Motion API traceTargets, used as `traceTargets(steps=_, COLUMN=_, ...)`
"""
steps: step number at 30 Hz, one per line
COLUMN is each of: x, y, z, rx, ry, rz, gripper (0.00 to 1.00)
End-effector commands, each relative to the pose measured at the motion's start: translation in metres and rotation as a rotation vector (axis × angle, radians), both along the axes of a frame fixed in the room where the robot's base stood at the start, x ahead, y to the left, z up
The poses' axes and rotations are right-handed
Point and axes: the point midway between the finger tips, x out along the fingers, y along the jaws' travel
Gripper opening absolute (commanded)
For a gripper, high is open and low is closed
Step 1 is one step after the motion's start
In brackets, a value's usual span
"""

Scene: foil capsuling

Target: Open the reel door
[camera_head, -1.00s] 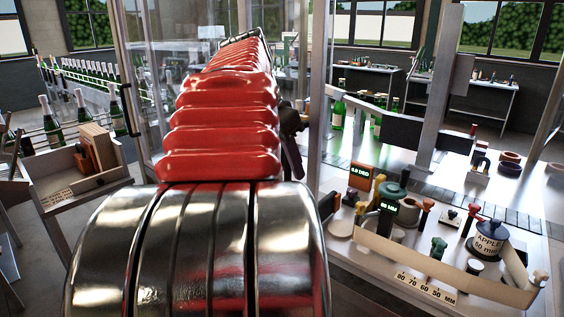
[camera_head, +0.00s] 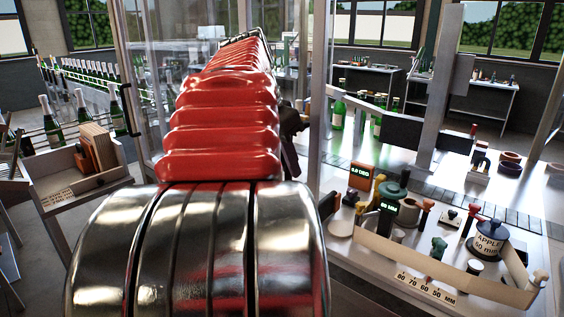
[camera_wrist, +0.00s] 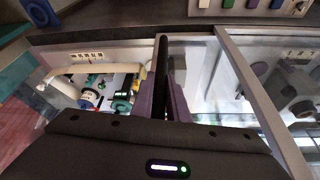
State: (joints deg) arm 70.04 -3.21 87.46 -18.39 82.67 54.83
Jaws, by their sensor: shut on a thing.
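The reel door appears to be the clear panel in a pale metal frame (camera_wrist: 246,88) in the wrist view. A dark upright bar (camera_wrist: 161,62), seemingly its handle, stands at the left side of the clear panel. My gripper (camera_wrist: 163,92) has purple fingers on both sides of this bar and is shut on it. The bar's lower part is hidden between the fingers. In the head view, my red and metal arm covers the middle, and only a dark part of my gripper (camera_head: 291,150) shows beside a metal post.
A bench (camera_head: 425,262) at the right carries a dark blue labelled pot (camera_head: 487,240), small displays and several knobs. A wooden tray (camera_head: 78,180) stands at the left, with rows of green bottles (camera_head: 80,108) behind. A metal post (camera_head: 318,100) rises close to my arm.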

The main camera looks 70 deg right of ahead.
Motion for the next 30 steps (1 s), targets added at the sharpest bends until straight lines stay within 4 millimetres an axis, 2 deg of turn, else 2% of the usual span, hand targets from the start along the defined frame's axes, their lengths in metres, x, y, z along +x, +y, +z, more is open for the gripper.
traceTargets(steps=5, x=0.010, y=-0.004, z=0.000, rx=0.002, ry=0.000, rz=0.003, gripper=0.00)
traceTargets(steps=21, x=0.085, y=-0.037, z=0.001, rx=-0.003, ry=-0.001, rz=0.003, gripper=0.00)
traceTargets(steps=30, x=0.092, y=-0.039, z=0.001, rx=-0.003, ry=0.000, rz=0.001, gripper=0.00)
